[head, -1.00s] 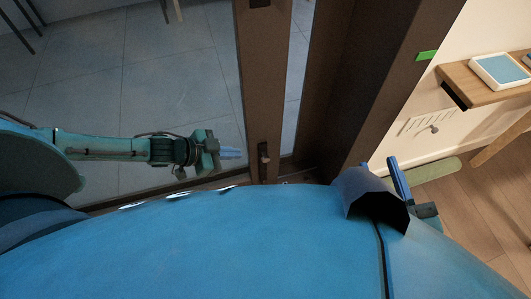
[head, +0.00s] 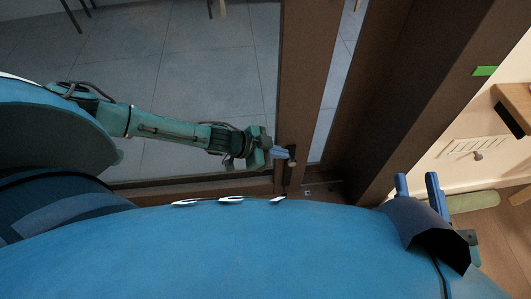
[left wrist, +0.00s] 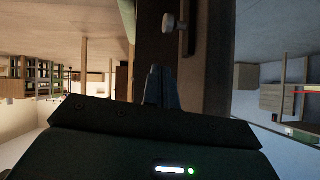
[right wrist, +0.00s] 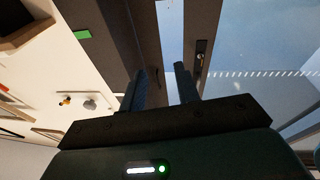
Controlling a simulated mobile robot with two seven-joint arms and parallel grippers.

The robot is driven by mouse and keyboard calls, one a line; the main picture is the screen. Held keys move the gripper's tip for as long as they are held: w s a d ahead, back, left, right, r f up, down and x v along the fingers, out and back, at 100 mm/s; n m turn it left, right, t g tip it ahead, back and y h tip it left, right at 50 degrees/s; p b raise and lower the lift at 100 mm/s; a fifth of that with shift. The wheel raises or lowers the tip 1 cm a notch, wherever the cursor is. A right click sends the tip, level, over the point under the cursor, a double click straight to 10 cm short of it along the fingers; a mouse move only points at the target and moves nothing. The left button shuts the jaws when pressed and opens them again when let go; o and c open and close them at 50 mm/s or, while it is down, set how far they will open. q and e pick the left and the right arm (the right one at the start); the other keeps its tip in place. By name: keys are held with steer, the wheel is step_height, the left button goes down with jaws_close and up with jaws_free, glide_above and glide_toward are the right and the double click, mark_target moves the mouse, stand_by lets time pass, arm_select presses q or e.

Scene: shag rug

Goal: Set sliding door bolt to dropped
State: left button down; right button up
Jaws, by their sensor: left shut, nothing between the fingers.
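The sliding door's bolt (head: 289,164) is a small fitting with a knob low on the brown door stile (head: 305,80). In the left wrist view the light round knob (left wrist: 168,23) shows just beyond my fingertips. My left gripper (head: 282,153) is shut and empty, its tips right at the knob in the head view; I cannot tell whether they touch. Its closed fingers also show in the left wrist view (left wrist: 161,88). My right gripper (head: 418,187) is open and empty, away from the bolt. The bolt (right wrist: 201,50) also shows in the right wrist view.
A brown door post (head: 410,85) with a green tag (head: 485,71) stands right of the door. A wooden shelf (head: 515,105) and a pale wall (head: 465,130) are further right. The glass panel (head: 200,75) fills the left.

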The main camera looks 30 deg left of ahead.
arm_select(q)
steer(key=shift+w+d+f+b, duration=0.25)
steer(key=shift+f+b, duration=0.2)
steer(key=shift+f, duration=0.4)
steer(key=shift+w+d+f+b, duration=0.2)
steer(key=shift+w+f+b, duration=0.25)
steer(key=shift+f, duration=0.35)
steer(key=shift+w+d+f+b, duration=0.2)
steer(key=shift+f+b, duration=0.3)
steer(key=shift+f, duration=0.35)
arm_select(e)
steer(key=shift+w+r+n+t+y, duration=0.3)
steer(key=shift+r+y, duration=0.2)
steer(key=shift+r, duration=0.2)
steer(key=shift+w+r+n+t+y, duration=0.15)
steer(key=shift+r+n+t+y, duration=0.25)
steer(key=shift+r, duration=0.3)
